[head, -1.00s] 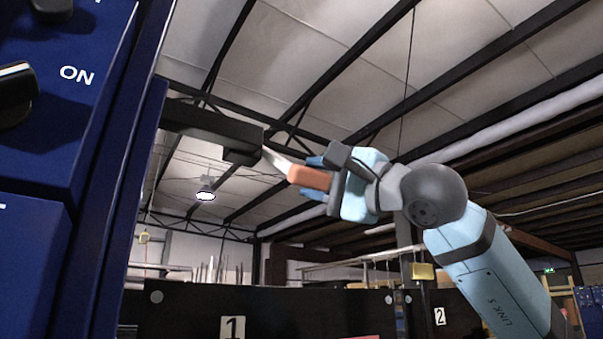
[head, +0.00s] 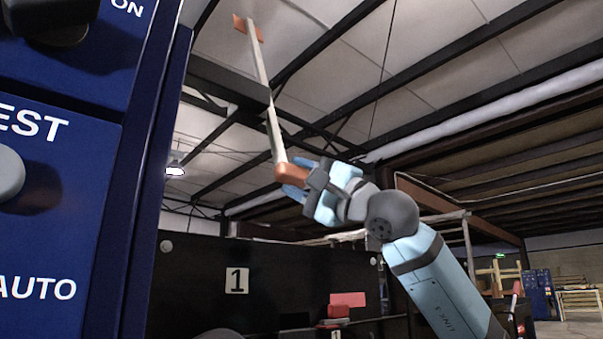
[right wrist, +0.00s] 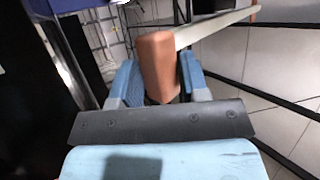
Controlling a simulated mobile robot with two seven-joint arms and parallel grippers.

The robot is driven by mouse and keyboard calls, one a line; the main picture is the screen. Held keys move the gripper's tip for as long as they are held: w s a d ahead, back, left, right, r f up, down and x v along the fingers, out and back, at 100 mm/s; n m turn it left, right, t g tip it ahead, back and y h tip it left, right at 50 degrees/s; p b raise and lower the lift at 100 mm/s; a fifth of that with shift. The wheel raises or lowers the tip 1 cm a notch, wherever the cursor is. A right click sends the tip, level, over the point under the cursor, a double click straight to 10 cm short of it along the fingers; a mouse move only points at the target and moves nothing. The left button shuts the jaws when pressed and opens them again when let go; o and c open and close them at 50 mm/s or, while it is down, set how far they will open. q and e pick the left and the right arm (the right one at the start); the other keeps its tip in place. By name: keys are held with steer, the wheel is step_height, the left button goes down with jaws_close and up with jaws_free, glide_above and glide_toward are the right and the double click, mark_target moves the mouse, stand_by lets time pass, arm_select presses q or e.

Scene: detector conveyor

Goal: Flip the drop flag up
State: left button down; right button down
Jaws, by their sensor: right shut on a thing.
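The drop flag (head: 258,70) is a long pale bar in the head view, with an orange handle (head: 291,173) at its lower end and an orange plate at its upper end. It stands steeply, leaning left toward the top, and crosses a dark bracket arm (head: 225,85). My right gripper (head: 303,180) is shut on the orange handle. In the right wrist view the handle (right wrist: 158,65) sits between the blue fingers, and the pale bar runs off to the upper right. My left gripper is not in view.
A blue control panel (head: 60,170) with dark and grey knobs fills the left side, close by. The space above the gripper is mostly open.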

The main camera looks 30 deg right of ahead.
steer(key=shift+w+f, duration=0.2)
steer(key=shift+w, duration=0.1)
steer(key=c, duration=0.8)
jaws_free()
steer(key=shift+w, duration=0.1)
steer(key=shift+c, duration=0.2)
steer(key=shift+w+a+f, duration=0.1)
steer(key=shift+w+f, duration=0.05)
steer(key=shift+w, duration=0.05)
steer(key=shift+s, duration=0.1)
steer(key=shift+s, duration=0.2)
steer(key=v, duration=1.3)
steer(key=shift+d+p, duration=0.25)
steer(key=shift+p, duration=0.05)
steer(key=shift+s, duration=0.15)
